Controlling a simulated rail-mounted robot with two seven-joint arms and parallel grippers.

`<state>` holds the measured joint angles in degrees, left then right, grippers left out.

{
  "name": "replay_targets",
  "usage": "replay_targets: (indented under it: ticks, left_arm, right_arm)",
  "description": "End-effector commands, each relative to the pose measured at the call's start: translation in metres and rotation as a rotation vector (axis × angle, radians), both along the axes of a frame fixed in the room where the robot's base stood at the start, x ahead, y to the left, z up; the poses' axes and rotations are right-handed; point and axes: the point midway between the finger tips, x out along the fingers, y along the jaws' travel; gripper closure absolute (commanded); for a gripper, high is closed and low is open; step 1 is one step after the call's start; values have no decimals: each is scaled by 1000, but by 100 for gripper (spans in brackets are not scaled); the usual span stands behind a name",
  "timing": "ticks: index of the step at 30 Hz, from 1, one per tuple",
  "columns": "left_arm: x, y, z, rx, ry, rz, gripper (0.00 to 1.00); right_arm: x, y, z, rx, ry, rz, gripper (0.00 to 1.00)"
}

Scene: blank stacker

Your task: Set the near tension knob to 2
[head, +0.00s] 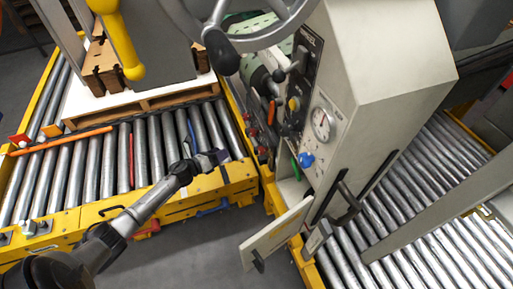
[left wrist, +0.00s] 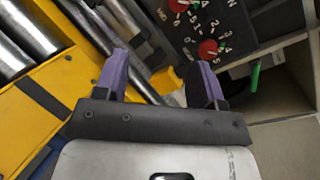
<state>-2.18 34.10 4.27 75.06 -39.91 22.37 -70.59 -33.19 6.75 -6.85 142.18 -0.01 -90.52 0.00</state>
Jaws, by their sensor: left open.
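Two red knobs with printed number scales sit on a black panel (left wrist: 248,28) in the left wrist view. The upper knob (left wrist: 178,5) is cut by the top edge; the lower knob (left wrist: 208,48) is closer to my gripper. Its pointer setting is too small to read. My left gripper (left wrist: 162,64) is open and empty, with purple fingers apart; its right finger lies just below the lower knob in the picture, with no visible grip on it. In the head view my left gripper (head: 214,158) is over the roller conveyor's end, left of the machine. My right gripper is not in view.
The beige machine cabinet (head: 375,70) has a dial gauge (head: 321,123), a blue knob (head: 306,160) and an open door (head: 277,237). A handwheel (head: 285,12) hangs above. A yellow conveyor frame (head: 190,200) lies under my arm. Grey floor is free in front.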

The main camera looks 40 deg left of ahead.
Motion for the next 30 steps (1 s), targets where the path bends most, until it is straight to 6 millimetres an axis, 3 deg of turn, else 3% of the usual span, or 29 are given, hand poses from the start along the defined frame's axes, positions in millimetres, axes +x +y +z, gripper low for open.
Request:
replay_targets:
  ticks: [3,6,14,20,30]
  left_arm:
    - [-7,-30,9,186,-102,-203,37]
    - [-14,-46,14,308,-187,-313,37]
    - [-14,-54,16,464,-265,-355,37]
    - [7,-65,16,474,-271,-354,37]
    - [62,-96,15,471,-269,-353,37]
  right_arm:
    - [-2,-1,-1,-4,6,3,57]
    - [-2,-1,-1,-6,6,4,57]
    - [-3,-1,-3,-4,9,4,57]
    - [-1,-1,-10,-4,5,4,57]
    - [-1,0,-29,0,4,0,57]
